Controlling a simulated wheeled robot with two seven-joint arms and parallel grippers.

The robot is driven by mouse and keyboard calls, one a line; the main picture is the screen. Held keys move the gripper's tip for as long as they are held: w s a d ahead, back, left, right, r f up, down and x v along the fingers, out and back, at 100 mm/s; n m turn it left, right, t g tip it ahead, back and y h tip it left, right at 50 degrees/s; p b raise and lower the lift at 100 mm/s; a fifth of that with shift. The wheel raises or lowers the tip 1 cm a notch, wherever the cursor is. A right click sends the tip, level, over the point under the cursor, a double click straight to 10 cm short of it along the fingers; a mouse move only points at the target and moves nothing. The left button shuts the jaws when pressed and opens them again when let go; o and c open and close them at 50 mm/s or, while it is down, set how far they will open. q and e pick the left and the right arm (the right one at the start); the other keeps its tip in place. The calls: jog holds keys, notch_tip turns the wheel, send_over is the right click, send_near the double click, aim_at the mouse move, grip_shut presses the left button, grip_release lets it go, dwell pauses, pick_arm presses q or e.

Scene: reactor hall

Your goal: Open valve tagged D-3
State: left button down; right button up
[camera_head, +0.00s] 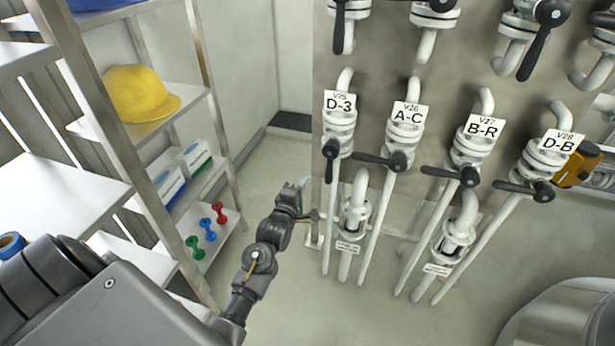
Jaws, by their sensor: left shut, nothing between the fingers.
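The valve tagged D-3 (339,129) is on the leftmost pipe of the nearer row, under its white tag (339,103). Its black lever (330,160) points down, roughly in line with the pipe. My left gripper (303,186) is shut and empty, below and to the left of the lever in the picture. A gap shows between them. My right gripper is not in view.
The neighbouring valves A-C (404,143), B-R (472,158) and D-B (544,160) have levers set across their pipes. Pipes with fittings stand just right of my left gripper. A metal shelf (142,112) with a yellow hard hat (135,92) stands left.

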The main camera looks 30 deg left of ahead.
pick_arm(q)
jog(key=s+d, duration=0.1)
jog(key=s, duration=0.6)
jog(key=shift+s+d, duration=0.15)
jog(key=shift+d, duration=0.1)
